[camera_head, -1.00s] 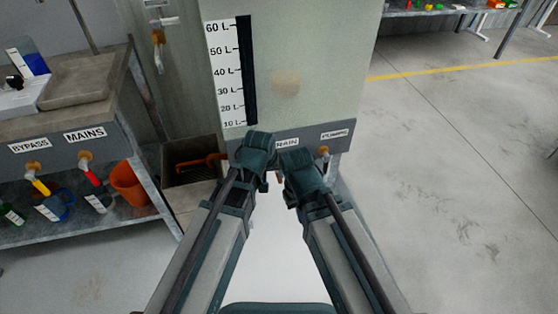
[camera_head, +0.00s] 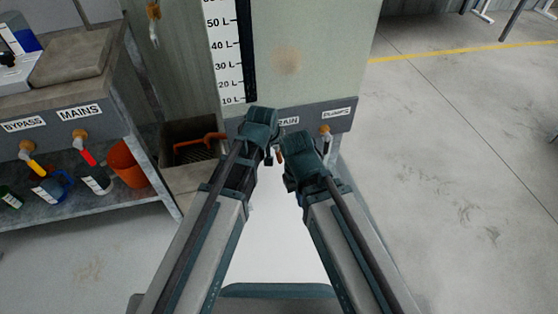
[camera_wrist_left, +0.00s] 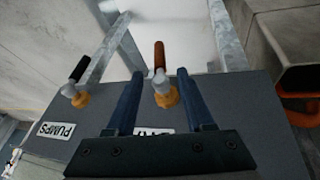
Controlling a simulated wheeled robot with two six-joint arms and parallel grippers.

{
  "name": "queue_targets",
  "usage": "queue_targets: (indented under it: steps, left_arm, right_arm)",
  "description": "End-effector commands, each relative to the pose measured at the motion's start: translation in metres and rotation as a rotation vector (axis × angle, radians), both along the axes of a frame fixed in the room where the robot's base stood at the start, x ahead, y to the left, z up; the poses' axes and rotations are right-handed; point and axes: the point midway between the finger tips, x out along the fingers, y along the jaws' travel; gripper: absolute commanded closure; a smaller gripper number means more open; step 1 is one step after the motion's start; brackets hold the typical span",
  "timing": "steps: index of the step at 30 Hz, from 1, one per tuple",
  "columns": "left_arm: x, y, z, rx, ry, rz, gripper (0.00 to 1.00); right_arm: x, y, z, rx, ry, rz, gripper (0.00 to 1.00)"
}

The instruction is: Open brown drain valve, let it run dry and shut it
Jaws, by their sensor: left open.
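The brown drain valve (camera_wrist_left: 159,58) has a brown handle on a brass body under the tank. In the left wrist view it lies between the two blue fingers of my left gripper (camera_wrist_left: 160,76), which is open. I cannot tell if the fingers touch the handle. In the head view my left gripper (camera_head: 268,150) is at the tank's lower front, partly covering the drain label (camera_head: 288,121). The brown handle shows in the gap between my grippers. My right gripper (camera_head: 292,180) is just right of it, its fingers hidden. No flow of liquid shows.
The tank (camera_head: 310,60) carries a litre scale (camera_head: 228,50). A black-handled pumps valve (camera_wrist_left: 78,70) is beside the drain valve. A drain box (camera_head: 180,130) with an orange pipe stands left. A bench with bypass (camera_head: 30,158) and mains (camera_head: 85,150) valves is further left.

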Motion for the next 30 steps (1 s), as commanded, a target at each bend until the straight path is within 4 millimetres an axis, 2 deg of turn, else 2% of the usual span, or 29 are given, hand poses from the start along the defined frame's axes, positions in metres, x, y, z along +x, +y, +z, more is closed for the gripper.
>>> queue_targets:
  steps: [1, 3, 15, 27, 30]
  left_arm:
    - [0.005, -0.002, -0.016, 0.000, 0.000, 0.000, 0.47]
    - [0.009, -0.003, -0.026, 0.000, 0.000, 0.000, 0.47]
    - [0.031, -0.010, -0.075, 0.000, 0.000, 0.000, 0.47]
    - [0.034, -0.011, -0.078, 0.000, 0.000, 0.000, 0.47]
    - [0.034, -0.011, -0.078, 0.000, 0.000, 0.000, 0.65]
  right_arm:
    - [0.000, 0.000, -0.016, 0.001, 0.000, 0.001, 1.00]
    - [0.000, 0.001, -0.026, 0.002, 0.000, 0.003, 1.00]
    - [0.000, 0.001, -0.075, 0.003, -0.002, -0.006, 1.00]
    - [0.000, 0.001, -0.078, 0.003, -0.002, -0.009, 1.00]
    - [0.000, 0.001, -0.078, 0.003, -0.002, -0.009, 1.00]
